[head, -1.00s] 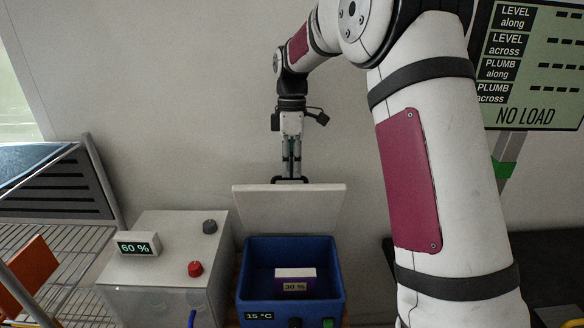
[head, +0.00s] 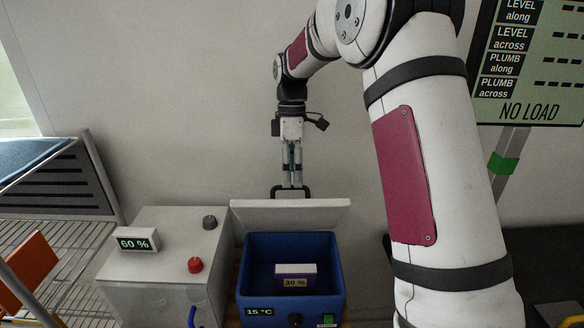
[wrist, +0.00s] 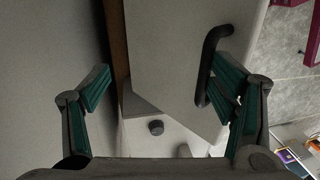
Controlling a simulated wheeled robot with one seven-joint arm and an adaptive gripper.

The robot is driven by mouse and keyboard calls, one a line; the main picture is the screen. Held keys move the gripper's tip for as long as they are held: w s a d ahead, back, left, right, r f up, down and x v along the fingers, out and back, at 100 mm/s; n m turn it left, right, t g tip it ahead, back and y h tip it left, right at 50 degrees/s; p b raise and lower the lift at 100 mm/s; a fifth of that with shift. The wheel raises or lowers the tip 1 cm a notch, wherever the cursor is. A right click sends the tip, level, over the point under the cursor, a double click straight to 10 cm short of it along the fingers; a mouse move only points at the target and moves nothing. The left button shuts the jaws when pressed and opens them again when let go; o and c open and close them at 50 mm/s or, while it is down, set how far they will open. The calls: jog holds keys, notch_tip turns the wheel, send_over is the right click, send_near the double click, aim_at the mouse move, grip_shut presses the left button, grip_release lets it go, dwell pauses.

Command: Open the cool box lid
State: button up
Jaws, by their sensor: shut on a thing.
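The blue cool box (head: 244,270) stands at the bottom middle of the head view with its inside showing. Its pale lid (head: 290,216) is raised and leans back behind the box opening. My gripper (head: 292,187) points down at the lid's black handle (head: 277,193), at the lid's far edge, and is shut on it. In the wrist view, the lid (wrist: 165,60) fills the middle, and the handle (wrist: 208,62) lies against the right-hand finger.
A grey unit (head: 165,250) with a red knob (head: 195,265) and a 60 % display (head: 138,240) stands close left of the box. A wire rack (head: 60,240) is at far left. The wall is behind the lid. My arm fills the right side.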

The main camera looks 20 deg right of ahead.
jog(key=r, duration=0.3)
jog(key=w+r, duration=0.1)
jog(key=r, duration=0.3)
jog(key=w+d+r, duration=0.1)
jog(key=r, duration=0.3)
jog(key=shift+w, duration=0.1)
jog(key=c, duration=0.6)
jog(key=shift+r, duration=0.35)
jog(key=shift+a, duration=0.1)
